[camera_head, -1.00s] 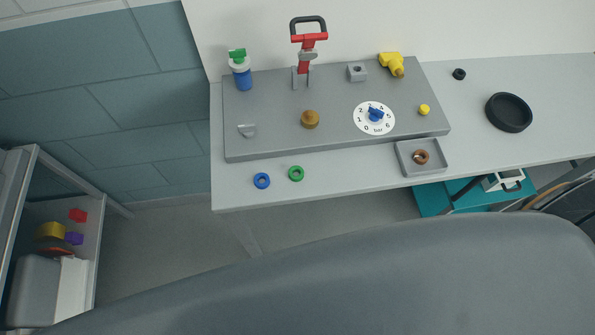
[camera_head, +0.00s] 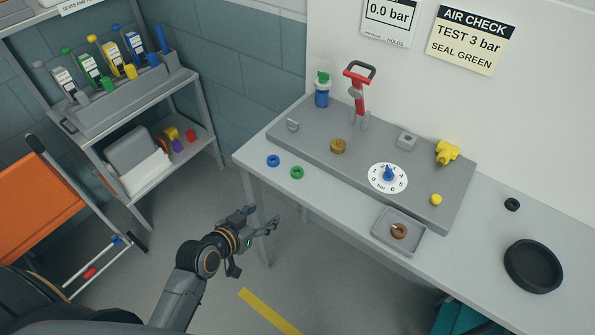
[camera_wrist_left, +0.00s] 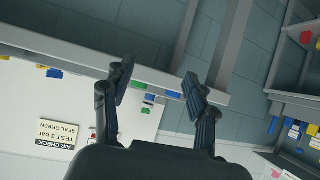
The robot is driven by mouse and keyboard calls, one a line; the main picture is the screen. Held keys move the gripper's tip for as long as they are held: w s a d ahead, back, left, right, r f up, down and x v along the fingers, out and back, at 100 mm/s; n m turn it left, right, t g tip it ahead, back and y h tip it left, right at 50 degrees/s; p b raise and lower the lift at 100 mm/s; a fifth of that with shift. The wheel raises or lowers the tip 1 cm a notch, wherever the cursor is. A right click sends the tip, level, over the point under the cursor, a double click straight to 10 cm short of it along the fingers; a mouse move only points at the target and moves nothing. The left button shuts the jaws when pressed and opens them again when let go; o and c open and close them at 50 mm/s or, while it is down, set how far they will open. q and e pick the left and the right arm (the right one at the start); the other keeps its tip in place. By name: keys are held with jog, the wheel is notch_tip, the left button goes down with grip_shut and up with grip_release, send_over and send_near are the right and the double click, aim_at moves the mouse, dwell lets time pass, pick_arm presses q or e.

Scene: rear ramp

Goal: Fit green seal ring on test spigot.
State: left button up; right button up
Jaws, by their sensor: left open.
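The green seal ring (camera_head: 297,172) lies flat on the bench near its front edge, with a blue ring (camera_head: 273,160) to its left. A brass-coloured round fitting (camera_head: 338,146) stands on the grey board behind them; I cannot tell for certain whether it is the test spigot. My left gripper (camera_head: 262,216) is open and empty, in front of the bench, below and left of the green ring in the picture. In the left wrist view, its spread fingers (camera_wrist_left: 159,76) frame small blue and green patches on the upside-down bench. My right gripper is out of view.
The grey board (camera_head: 300,122) also bears a red-handled lever (camera_head: 358,90), a dial (camera_head: 380,185) and a yellow fitting (camera_head: 447,152). A tray (camera_head: 381,236) holds a brown ring (camera_head: 399,230). A black dish (camera_head: 533,266) stands right. Shelving (camera_head: 150,105) stands left.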

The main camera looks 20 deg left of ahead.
pick_arm(q)
jog(key=t, duration=0.1)
send_near(295, 173)
jog(key=w, duration=0.1)
jog(key=w+f+p, duration=0.1)
jog(key=w, duration=0.1)
jog(key=shift+f+m+h, duration=0.15)
jog(key=shift+m+h, duration=0.25)
jog(key=w+f, duration=0.1)
jog(key=w+d+p, duration=0.1)
jog(key=w, duration=0.1)
jog(key=shift+d+f+t, duration=0.15)
jog(key=shift+f+t, duration=0.15)
jog(key=shift+f, duration=0.1)
jog(key=shift+w+d+f, duration=0.15)
jog(key=shift+w+f, duration=0.15)
jog(key=shift+w, duration=0.2)
jog(key=c, duration=0.9)
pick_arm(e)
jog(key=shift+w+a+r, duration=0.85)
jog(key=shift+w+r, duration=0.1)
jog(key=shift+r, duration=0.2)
